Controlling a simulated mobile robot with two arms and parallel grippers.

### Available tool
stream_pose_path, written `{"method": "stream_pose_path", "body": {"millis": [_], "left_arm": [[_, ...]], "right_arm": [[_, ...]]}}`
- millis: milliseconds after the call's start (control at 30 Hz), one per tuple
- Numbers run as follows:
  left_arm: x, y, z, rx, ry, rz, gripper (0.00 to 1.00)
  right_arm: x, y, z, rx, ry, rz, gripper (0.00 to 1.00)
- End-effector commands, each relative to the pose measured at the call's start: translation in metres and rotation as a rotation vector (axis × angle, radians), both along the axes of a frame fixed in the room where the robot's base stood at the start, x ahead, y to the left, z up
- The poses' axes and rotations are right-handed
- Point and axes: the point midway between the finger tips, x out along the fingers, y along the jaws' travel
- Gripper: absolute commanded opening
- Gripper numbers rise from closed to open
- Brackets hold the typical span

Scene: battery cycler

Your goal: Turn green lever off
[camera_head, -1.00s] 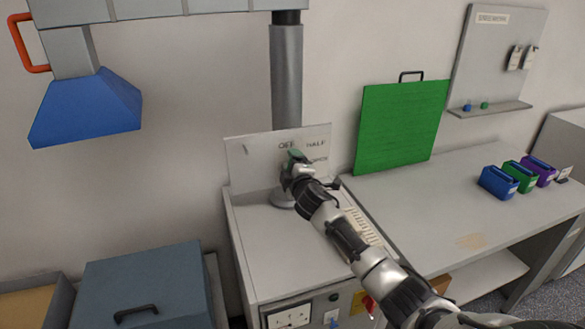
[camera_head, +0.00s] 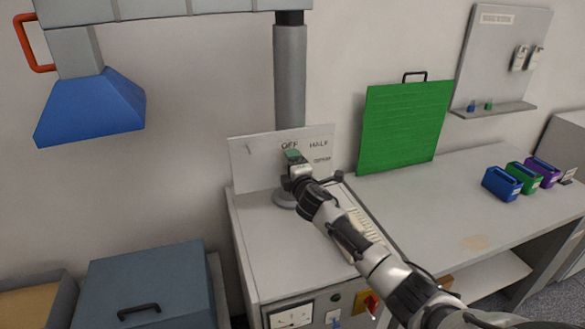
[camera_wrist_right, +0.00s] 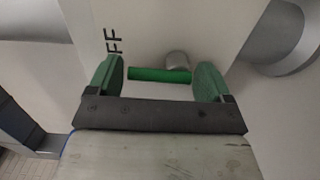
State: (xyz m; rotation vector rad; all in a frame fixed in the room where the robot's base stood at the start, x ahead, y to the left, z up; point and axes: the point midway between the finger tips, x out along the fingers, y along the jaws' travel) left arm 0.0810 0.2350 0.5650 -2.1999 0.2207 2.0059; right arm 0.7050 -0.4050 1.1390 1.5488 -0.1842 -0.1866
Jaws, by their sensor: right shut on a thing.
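The labelled panel (camera_head: 245,160) stands at the back of the grey cabinet, with OFF, HALF and a third, blurred label. The green lever (camera_wrist_right: 160,75) lies between the two green fingers of my right gripper (camera_wrist_right: 161,71), spanning most of the gap between them, beside a grey round knob (camera_wrist_right: 178,60). My right gripper is shut on the lever. In the head view my right gripper (camera_head: 292,156) is just under the OFF label and hides most of the lever there. My left gripper is not in view.
A grey post (camera_head: 289,80) rises behind the panel. A blue hood (camera_head: 90,108) hangs at upper left. A green board (camera_head: 405,125) leans on the wall. Blue, green and purple bins (camera_head: 502,184) stand on the right bench. A red switch (camera_head: 371,303) is on the cabinet front.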

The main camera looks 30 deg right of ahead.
Motion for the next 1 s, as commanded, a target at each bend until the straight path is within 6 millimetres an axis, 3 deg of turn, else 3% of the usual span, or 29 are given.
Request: {"method": "stream_pose_path", "body": {"millis": [67,100,200,567,1000], "left_arm": [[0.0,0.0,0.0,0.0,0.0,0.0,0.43],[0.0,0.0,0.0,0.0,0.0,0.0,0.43],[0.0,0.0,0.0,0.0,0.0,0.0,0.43],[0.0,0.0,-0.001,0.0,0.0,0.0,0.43],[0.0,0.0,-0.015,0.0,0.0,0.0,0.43]], "right_arm": [[0.0,0.0,-0.002,-0.005,0.004,0.001,0.57],[0.0,0.0,-0.002,-0.004,0.004,0.001,0.85],[0.0,0.0,-0.002,-0.003,0.003,0.001,1.0],[-0.007,0.002,-0.001,-0.002,0.0,0.001,1.0],[-0.076,0.019,-0.004,-0.003,0.003,0.003,1.0]]}}
